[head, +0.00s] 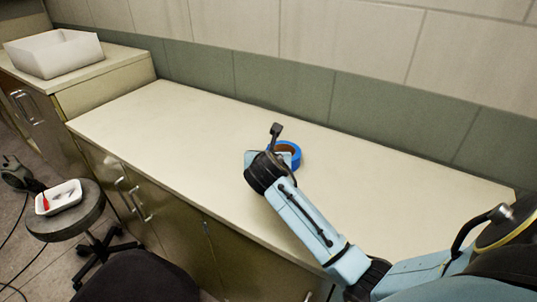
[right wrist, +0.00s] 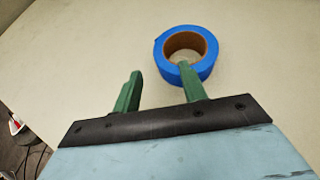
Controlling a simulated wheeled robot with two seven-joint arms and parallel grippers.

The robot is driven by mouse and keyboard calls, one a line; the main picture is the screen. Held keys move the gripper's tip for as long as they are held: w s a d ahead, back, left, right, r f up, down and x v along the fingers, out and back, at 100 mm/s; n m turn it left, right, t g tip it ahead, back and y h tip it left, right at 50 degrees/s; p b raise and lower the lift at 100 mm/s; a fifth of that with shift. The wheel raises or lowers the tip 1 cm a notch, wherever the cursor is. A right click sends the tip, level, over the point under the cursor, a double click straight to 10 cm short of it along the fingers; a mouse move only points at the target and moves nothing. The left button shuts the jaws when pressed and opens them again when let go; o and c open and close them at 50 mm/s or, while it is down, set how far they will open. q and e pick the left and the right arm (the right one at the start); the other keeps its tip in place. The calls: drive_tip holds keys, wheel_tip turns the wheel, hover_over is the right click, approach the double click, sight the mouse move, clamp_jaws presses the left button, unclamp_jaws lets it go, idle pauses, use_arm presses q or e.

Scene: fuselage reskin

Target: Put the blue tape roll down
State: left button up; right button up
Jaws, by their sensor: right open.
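The blue tape roll (head: 297,154) lies flat on the beige counter (head: 180,135), partly hidden behind my right wrist in the head view. In the right wrist view the roll (right wrist: 209,66) shows its brown core. My right gripper (right wrist: 160,70) has its two green fingers spread apart. The tip of the right-hand finger overlaps the near side of the roll and its hole. The other finger stands clear to the left of the roll. I cannot tell whether a finger touches the roll. My left gripper is not in view.
The counter is clear on both sides of the roll, with a tiled wall behind it. A white bin (head: 55,55) sits on a cabinet at the far left. A stool (head: 70,222) with a white tray (head: 60,197) stands on the floor at the left.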

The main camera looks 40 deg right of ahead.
drive_tip(key=shift+v, duration=1.85)
